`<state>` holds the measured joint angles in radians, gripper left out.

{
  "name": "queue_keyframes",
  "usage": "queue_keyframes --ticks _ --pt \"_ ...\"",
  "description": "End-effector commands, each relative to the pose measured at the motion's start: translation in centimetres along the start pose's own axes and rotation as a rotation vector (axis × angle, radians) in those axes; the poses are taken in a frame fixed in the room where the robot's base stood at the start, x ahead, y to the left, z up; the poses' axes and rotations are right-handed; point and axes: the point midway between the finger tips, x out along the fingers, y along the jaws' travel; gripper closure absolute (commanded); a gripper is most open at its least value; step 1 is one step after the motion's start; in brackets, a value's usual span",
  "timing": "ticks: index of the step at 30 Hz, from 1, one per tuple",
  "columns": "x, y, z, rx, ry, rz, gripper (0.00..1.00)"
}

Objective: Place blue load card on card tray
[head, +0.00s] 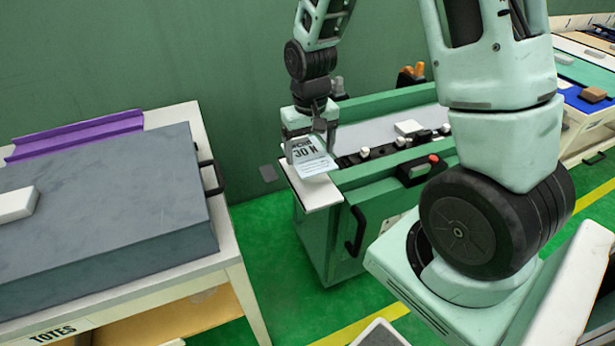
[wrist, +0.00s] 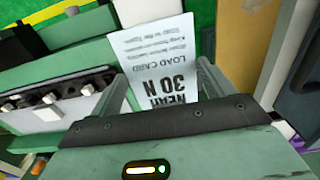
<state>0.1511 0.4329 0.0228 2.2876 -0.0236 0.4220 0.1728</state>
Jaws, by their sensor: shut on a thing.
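No thing is clearly identifiable as the card tray.
The green cart (head: 385,185) carries a row of knobs and a small white block (head: 408,127). A bench at left holds a large grey slab (head: 110,200) and a purple channel (head: 75,136). A gap of green floor (head: 262,235) separates bench and cart.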

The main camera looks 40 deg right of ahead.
Motion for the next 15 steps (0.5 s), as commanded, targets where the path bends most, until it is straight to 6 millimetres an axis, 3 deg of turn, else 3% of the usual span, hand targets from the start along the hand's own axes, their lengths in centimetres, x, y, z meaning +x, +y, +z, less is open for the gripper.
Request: queue_keyframes --ticks 3,10,15 --pt "2.0 0.0 0.1 -0.002 -0.004 0.001 0.41" --pt "3.8 0.0 0.0 -0.002 -0.001 0.0 0.41" --pt "6.2 0.0 0.0 -0.001 -0.002 0.0 0.41"
